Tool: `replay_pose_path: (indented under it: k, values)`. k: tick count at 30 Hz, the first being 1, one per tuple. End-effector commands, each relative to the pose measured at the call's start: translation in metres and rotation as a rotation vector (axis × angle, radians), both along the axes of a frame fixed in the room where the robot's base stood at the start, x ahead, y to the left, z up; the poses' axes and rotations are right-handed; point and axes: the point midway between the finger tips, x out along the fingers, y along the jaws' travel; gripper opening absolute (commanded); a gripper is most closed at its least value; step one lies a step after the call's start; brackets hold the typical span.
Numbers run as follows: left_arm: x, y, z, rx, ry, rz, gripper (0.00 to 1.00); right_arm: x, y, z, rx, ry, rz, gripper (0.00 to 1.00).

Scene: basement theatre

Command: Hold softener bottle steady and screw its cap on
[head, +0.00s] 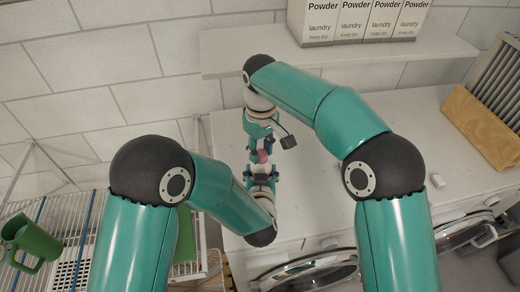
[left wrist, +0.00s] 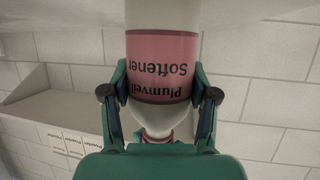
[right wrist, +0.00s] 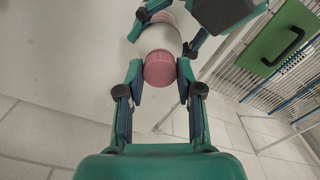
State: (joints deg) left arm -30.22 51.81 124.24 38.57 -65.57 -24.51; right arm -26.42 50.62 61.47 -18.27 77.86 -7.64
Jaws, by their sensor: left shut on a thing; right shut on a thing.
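The softener bottle, white with a pink label, shows large and upside down in the left wrist view (left wrist: 162,62). My left gripper (left wrist: 160,98) is shut around it at the label's edge, near the shoulder. The right wrist view shows the bottle's pale shoulder (right wrist: 160,38). The pink cap (right wrist: 159,69) is between the fingertips of my right gripper (right wrist: 158,78), which is shut on it. The cap is in line with the bottle and looks against its top; the thread is hidden. In the head view both grippers meet over the counter, and bottle and cap are mostly hidden.
Several powder boxes (head: 345,22) stand on a wall shelf (head: 250,52) above the white counter (head: 330,200). A wire rack (head: 60,215) with a green mug (head: 32,242) is at the left. Round machine doors (head: 305,275) line the front.

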Motion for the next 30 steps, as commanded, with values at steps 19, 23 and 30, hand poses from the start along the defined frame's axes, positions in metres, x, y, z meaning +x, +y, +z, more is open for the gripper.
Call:
replay_pose_path:
  k: [19,23,30]
  values:
    - [-0.0010,-0.0005,-0.0008,0.002,0.002,-0.003,0.00,0.0015,-0.0015,0.0001,0.004,-0.002,-1.471,0.25]
    - [-0.0010,-0.0005,-0.0008,0.002,0.003,-0.003,0.00,0.0013,-0.0017,-0.0001,0.004,-0.001,-1.765,0.25]
    - [-0.0010,-0.0004,-0.0009,0.002,0.003,-0.002,0.00,0.0007,-0.0019,-0.0004,0.004,0.001,-2.307,0.25]
